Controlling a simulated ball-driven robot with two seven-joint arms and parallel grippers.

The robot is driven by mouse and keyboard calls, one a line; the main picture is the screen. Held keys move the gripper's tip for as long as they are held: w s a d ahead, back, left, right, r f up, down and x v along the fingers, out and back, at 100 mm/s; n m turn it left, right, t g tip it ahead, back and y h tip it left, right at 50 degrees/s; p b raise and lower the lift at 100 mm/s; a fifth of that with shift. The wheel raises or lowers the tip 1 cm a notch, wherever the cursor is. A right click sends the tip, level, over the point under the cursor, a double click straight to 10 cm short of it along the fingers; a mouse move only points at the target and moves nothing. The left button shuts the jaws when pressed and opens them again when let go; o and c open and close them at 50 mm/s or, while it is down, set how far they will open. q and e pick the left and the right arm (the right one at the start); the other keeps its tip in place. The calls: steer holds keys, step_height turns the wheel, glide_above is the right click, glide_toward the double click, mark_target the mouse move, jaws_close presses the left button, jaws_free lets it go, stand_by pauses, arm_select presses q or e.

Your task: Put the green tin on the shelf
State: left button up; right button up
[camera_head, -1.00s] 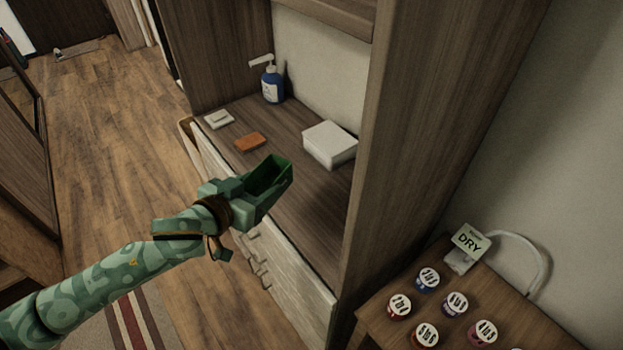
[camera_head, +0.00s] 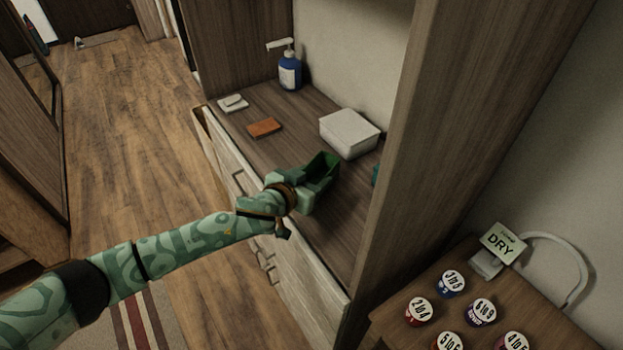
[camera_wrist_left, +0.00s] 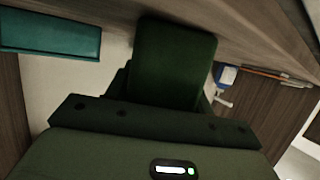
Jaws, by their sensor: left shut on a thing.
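The green tin (camera_head: 322,168) looks like a dark green, open-topped box and is tilted. My left gripper (camera_head: 308,190) is shut on it, over the front part of the brown wooden surface inside the cabinet (camera_head: 292,108). I cannot tell whether the tin touches that surface. In the left wrist view a dark green block, seemingly the tin (camera_wrist_left: 175,62), fills the middle in front of my gripper. My right gripper is not in view. Which surface is the task's shelf is not marked.
A white box (camera_head: 348,133), an orange block (camera_head: 264,128), a white soap dish (camera_head: 232,103) and a blue pump bottle (camera_head: 289,72) stand on the surface. A teal thing (camera_head: 375,175) is partly hidden by the cabinet's side panel (camera_head: 450,120). Several labelled jars stand lower right.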

arm_select(q)
steer(key=o, duration=1)
steer(key=shift+r, duration=0.1)
steer(key=shift+s+a+r, duration=0.1)
steer(key=shift+s+a, duration=0.05)
steer(key=shift+s, duration=0.15)
steer(key=p+v, duration=0.3)
steer(key=v, duration=0.8)
steer(key=shift+s+a, duration=0.15)
